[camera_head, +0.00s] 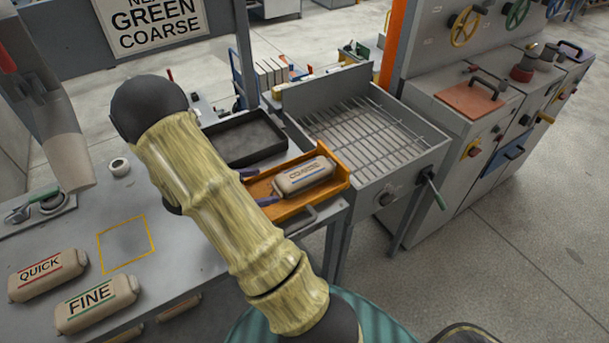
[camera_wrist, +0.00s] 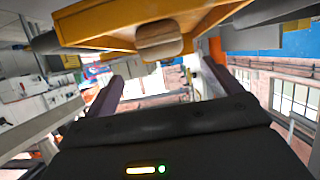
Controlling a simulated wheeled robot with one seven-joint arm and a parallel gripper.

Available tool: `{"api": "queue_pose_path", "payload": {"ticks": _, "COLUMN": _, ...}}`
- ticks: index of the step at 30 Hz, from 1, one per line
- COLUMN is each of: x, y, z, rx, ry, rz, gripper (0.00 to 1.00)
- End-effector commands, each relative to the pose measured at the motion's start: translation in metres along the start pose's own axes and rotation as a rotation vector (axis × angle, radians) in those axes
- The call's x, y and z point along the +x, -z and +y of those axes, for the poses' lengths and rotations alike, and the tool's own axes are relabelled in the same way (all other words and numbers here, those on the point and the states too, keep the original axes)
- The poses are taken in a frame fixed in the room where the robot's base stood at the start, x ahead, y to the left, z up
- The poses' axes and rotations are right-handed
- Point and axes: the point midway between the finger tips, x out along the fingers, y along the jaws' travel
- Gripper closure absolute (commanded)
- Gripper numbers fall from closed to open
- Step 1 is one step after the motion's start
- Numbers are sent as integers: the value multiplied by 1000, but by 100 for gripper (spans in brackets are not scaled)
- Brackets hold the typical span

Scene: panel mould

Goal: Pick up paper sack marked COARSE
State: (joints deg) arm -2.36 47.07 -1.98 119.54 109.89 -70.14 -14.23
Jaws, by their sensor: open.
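The tan paper sack marked COARSE (camera_head: 303,176) lies in an orange tray (camera_head: 340,172) at the right end of the bench, beside the grated box. Its lettering is small but looks like COARSE. My gripper (camera_head: 258,187) is at the tray's left end, its two purple fingertips apart and left of the sack. My arm hides the rest of the gripper. In the wrist view my gripper (camera_wrist: 163,85) is open with nothing between its fingers. The orange tray (camera_wrist: 95,25) is above them there, with a tan rounded end, likely the sack (camera_wrist: 160,42), showing at its edge.
Sacks marked QUICK (camera_head: 47,274) and FINE (camera_head: 97,302) lie at the bench's left front, near a yellow outlined square (camera_head: 126,245). A black tray (camera_head: 243,138) sits behind the orange one. The grated box (camera_head: 437,150) stands to the right. A sign (camera_head: 152,22) reads GREEN COARSE.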

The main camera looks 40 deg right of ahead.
Motion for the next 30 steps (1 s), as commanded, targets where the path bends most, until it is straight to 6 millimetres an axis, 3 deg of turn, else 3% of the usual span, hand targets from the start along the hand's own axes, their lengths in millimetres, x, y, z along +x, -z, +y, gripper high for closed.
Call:
{"api": "queue_pose_path", "payload": {"ticks": 7, "x": 40, "y": 1, "z": 0, "rx": -1, "ry": -2, "rz": 1, "gripper": 9}}
{"api": "queue_pose_path", "payload": {"ticks": 20, "x": 48, "y": 0, "z": 0, "rx": 0, "ry": 0, "rz": 0, "gripper": 9}}
{"api": "queue_pose_path", "payload": {"ticks": 30, "x": 90, "y": 4, "z": -2, "rx": -1, "ry": -2, "rz": 1, "gripper": 9}}
